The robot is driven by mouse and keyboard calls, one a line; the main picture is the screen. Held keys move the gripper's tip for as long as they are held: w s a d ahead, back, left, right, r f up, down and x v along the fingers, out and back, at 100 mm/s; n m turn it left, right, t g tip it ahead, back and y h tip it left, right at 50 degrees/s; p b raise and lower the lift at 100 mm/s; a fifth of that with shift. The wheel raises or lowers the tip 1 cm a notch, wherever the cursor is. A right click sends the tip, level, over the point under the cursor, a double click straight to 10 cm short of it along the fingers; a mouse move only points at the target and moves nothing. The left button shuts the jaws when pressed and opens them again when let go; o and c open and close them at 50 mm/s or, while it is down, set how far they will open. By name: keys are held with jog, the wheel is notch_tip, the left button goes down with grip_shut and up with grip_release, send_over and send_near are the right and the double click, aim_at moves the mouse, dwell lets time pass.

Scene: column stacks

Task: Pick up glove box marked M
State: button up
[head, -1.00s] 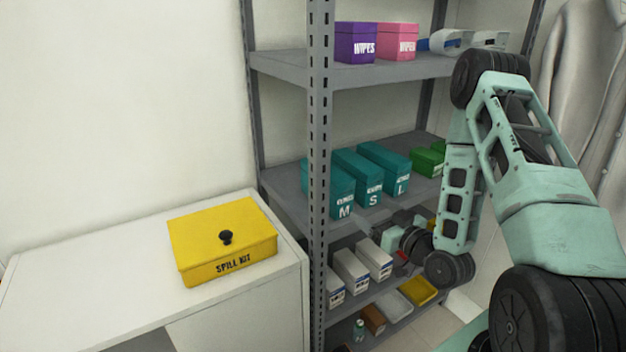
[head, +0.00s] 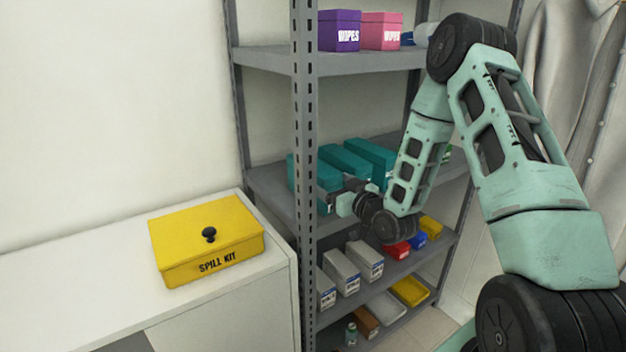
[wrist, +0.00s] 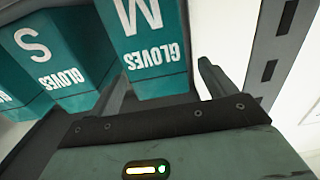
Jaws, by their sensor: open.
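The teal glove box marked M (head: 298,172) is the leftmost of three on the middle shelf. In the wrist view it fills the top middle (wrist: 145,50), its "M" and "GLOVES" upside down. My gripper (head: 328,202) is open at the front of this box. In the wrist view one finger (wrist: 211,78) shows right of the box and a darker one on its left, by the gap to the S box. Contact cannot be told. The S box (wrist: 58,60) stands beside it; the L box (head: 368,154) is further right. My gripper hides the box fronts in the head view.
A grey rack post (head: 305,120) stands close left of the M box and also shows at right in the wrist view (wrist: 275,50). The upper shelf (head: 275,60) holds wipes boxes. Grey boxes stand below. A yellow spill kit (head: 207,240) sits on the white cabinet.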

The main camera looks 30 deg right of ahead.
jog(key=w+p, duration=0.1)
jog(key=w, duration=0.1)
jog(key=w+p, duration=0.1)
jog(key=w, duration=0.2)
jog(key=shift+w+f, duration=0.2)
jog(key=shift+w, duration=0.1)
jog(key=shift+c, duration=0.3)
jog(key=c, duration=1.3)
jog(key=shift+r, duration=0.1)
